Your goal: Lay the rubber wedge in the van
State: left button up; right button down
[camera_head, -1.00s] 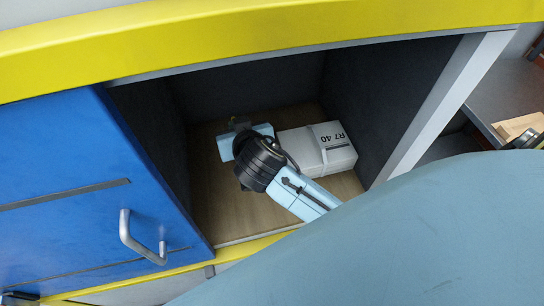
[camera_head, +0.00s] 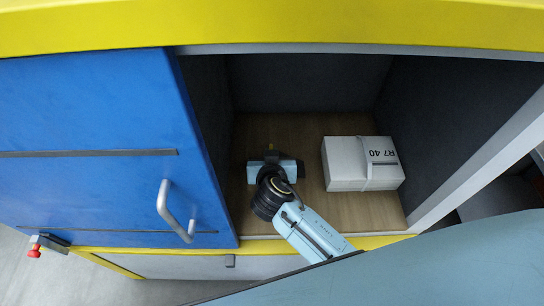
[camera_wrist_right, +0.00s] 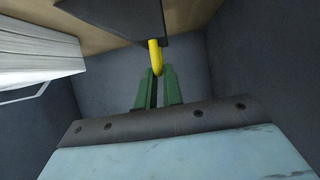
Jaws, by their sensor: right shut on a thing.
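The rubber wedge (camera_wrist_right: 125,22) is a dark block with a yellow loop (camera_wrist_right: 156,57) in the right wrist view. My right gripper (camera_wrist_right: 159,78) has its green fingers shut on that loop. In the head view my right gripper (camera_head: 271,154) is inside the van's open compartment, left of the white box and apart from it. The wedge cannot be made out there, hidden by the wrist and gripper. The wooden floor (camera_head: 355,212) of the van compartment lies below; I cannot tell if the wedge touches it. My left gripper is not in view.
A white strapped box (camera_head: 345,163) stands on the right part of the floor. A blue door (camera_head: 90,110) with a metal handle (camera_head: 172,212) is at the left. Dark walls enclose the compartment, with a yellow band (camera_head: 300,22) above. Floor left of the box is free.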

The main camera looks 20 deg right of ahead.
jog(key=shift+f, duration=0.25)
jog(key=c, duration=1.5)
grip_release()
jog(key=shift+c, duration=0.2)
jog(key=shift+s, duration=0.1)
jog(key=v, duration=1.2)
jog(key=shift+p, duration=0.4)
